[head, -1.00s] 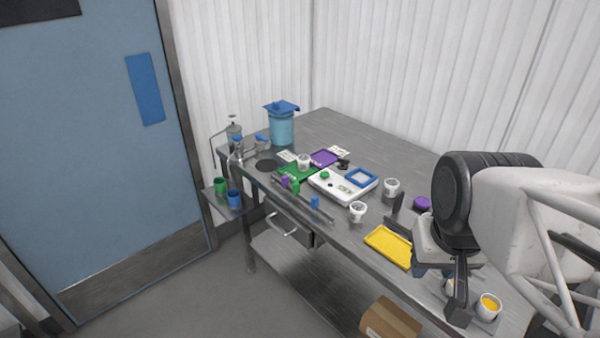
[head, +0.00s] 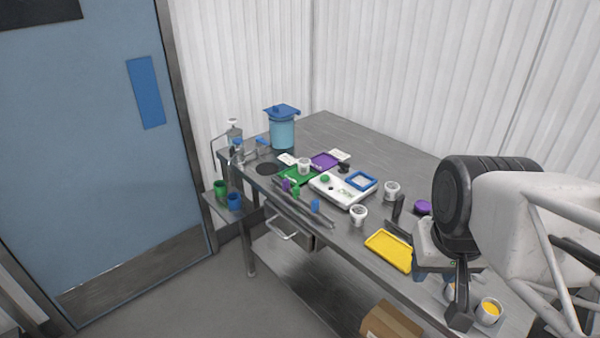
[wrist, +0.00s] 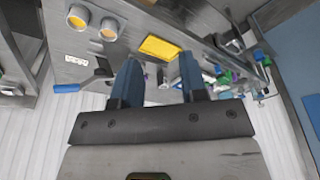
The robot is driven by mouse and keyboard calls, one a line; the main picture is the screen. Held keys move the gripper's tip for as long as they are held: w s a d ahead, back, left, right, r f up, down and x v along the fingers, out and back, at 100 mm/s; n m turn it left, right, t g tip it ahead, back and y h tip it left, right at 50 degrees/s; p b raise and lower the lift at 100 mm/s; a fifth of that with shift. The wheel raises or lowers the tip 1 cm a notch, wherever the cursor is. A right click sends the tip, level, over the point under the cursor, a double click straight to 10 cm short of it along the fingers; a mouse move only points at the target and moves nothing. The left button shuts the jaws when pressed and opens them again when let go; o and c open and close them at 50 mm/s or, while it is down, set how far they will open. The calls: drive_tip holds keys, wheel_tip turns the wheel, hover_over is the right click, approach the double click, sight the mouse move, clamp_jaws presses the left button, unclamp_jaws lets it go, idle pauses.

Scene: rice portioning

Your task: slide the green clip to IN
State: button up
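The green clip (head: 296,193) is small and sits on the grey rail (head: 305,208) along the table's front edge. A purple clip (head: 286,185) is close to its left and a blue clip (head: 315,206) is farther right. No IN mark can be read on the rail. My gripper (wrist: 160,78) shows in the wrist view with its two blue fingers apart and nothing between them. In the head view it is partly hidden by my arm, at the table's right end, well to the right of the green clip and not touching it.
A yellow tray (head: 389,251) lies between the rail and my arm. A white scale (head: 342,190), white cups (head: 359,215), a green tray (head: 298,175) and a purple tray (head: 324,161) stand behind the rail. A drawer handle (head: 282,231) projects below the table's front edge.

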drive_tip(key=shift+o, duration=1)
drive_tip(key=shift+w+a+r, duration=0.1)
drive_tip(key=shift+w+r, duration=0.1)
drive_tip(key=shift+w, duration=0.35)
drive_tip(key=n+g, duration=0.3)
drive_tip(key=n, duration=0.6)
hover_over(296, 187)
drive_tip(key=f, duration=1.5)
drive_tip(key=shift+s+d+f, duration=0.15)
drive_tip(key=shift+d+f, duration=0.1)
drive_tip(key=shift+d, duration=0.05)
drive_tip(key=shift+w+a+f, duration=0.25)
drive_tip(key=shift+f, duration=0.1)
